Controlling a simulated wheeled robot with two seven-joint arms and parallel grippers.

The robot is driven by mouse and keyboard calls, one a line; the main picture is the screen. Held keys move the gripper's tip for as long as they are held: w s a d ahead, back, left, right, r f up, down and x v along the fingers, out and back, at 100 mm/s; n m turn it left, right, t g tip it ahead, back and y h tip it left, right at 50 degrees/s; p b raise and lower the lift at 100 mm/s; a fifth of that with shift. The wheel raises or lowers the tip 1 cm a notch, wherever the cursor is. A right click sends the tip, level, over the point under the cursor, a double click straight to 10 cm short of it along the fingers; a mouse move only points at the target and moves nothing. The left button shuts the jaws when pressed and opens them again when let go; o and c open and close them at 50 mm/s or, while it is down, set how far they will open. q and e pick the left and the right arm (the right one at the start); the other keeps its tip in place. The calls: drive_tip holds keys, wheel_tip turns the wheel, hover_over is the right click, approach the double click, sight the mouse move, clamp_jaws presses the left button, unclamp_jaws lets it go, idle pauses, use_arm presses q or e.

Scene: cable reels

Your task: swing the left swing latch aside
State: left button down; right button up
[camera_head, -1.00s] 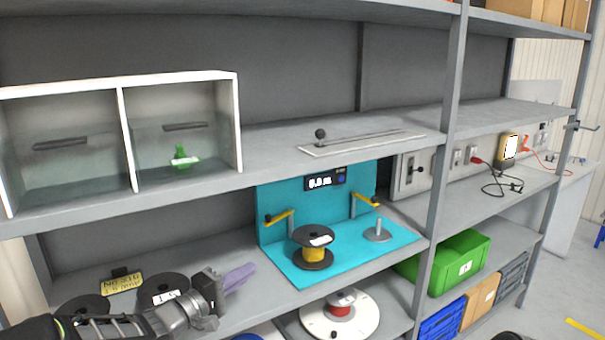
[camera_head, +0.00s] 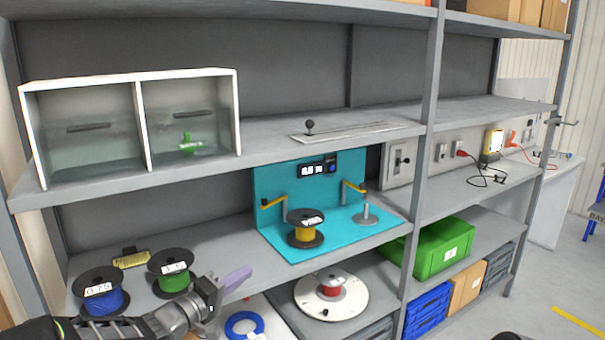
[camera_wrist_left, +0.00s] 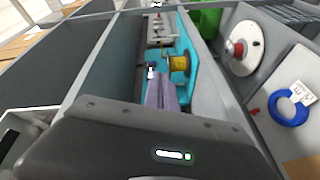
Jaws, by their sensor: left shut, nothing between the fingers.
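The left swing latch is a yellow arm (camera_head: 272,201) on a grey post at the left of the teal winding station (camera_head: 268,182). A second yellow swing latch (camera_head: 353,187) is on a post to the right. A yellow-wound reel (camera_head: 305,232) with black flanges stands in front of the left latch. My left gripper (camera_head: 240,277), with purple fingers, is shut and empty. It is lower left of the station, apart from the latch. In the left wrist view its fingers (camera_wrist_left: 161,92) point toward the station and the yellow reel (camera_wrist_left: 179,64). My right gripper is out of view.
A blue reel (camera_head: 100,291) and a black-flanged reel (camera_head: 171,270) stand on the shelf at left. Below are a white disc with a red reel (camera_head: 331,287) and a blue ring (camera_head: 244,325). The upper shelf holds a two-compartment white case (camera_head: 148,120). A grey upright (camera_head: 422,150) stands right of the station.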

use_arm(q)
drive_tip(key=s+f+m+g+y, duration=0.15)
drive_tip(key=s+f, duration=0.25)
drive_tip(key=f, duration=0.5)
drive_tip(key=s+d+f+m+g+y, duration=0.15)
drive_tip(key=s+f, duration=0.25)
drive_tip(key=f, duration=0.5)
drive_tip(key=s+a+f+g+y, duration=0.15)
drive_tip(key=s+f, duration=0.25)
drive_tip(key=f, duration=0.4)
drive_tip(key=s+d+f+g, duration=0.2)
drive_tip(key=s+f, duration=0.3)
drive_tip(key=s, duration=0.5)
drive_tip(key=s+d+f+m+g+y, duration=0.1)
drive_tip(key=s+f+g, duration=0.3)
drive_tip(key=s, duration=0.6)
drive_tip(key=s+d+f+m+g+y, duration=0.1)
drive_tip(key=s+d+f+g, duration=0.2)
drive_tip(key=s+f, duration=0.4)
drive_tip(key=s, duration=0.3)
drive_tip(key=shift+s+d+g, duration=0.25)
drive_tip(key=shift+d+g, duration=0.1)
drive_tip(key=c, duration=2.1)
unclamp_jaws()
